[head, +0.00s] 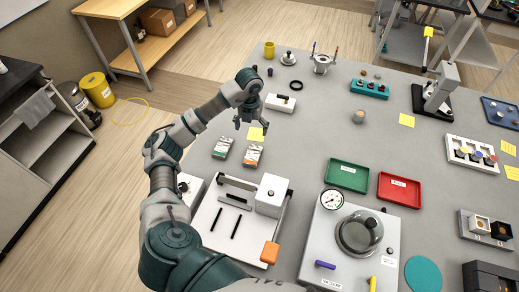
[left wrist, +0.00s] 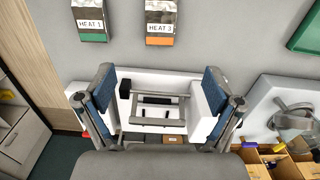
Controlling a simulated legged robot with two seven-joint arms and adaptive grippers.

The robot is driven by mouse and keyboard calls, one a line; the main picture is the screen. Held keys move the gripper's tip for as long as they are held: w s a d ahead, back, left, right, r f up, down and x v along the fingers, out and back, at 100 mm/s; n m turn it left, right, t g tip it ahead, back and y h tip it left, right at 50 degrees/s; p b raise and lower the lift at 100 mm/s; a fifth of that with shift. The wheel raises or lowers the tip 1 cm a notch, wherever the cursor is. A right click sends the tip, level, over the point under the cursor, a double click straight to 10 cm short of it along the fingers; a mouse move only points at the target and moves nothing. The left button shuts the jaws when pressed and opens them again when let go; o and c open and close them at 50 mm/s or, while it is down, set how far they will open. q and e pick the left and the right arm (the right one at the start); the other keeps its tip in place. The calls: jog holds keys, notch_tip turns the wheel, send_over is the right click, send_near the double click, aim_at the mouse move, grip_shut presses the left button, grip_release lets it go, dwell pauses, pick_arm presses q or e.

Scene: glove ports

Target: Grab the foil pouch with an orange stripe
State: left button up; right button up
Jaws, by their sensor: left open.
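The foil pouch with an orange stripe (head: 252,156) lies flat on the grey table; in the left wrist view it shows at the top centre (left wrist: 160,22), labelled HEAT 3. A similar pouch with a green stripe (head: 222,148) lies to its left, labelled HEAT 1 in the left wrist view (left wrist: 90,20). My left gripper (head: 251,126) is above the table, just beyond the orange-striped pouch in the head view. In the left wrist view its fingers (left wrist: 160,85) are spread wide with nothing between them. My right gripper is not in view.
A white sealer-like device (head: 240,215) stands nearer than the pouches. A green tray (head: 347,164) and a red tray (head: 399,202) lie to the right. The table between pouches and green tray is clear.

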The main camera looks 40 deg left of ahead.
pick_arm(q)
jog(key=p, duration=0.2)
send_over(252, 156)
notch_tip(252, 156, down, 11)
jog(key=shift+w+f, duration=0.1)
jog(key=shift+f, duration=0.1)
jog(key=shift+f+p, duration=0.5)
jog(key=shift+f, duration=2.2)
jog(key=c, duration=1.2)
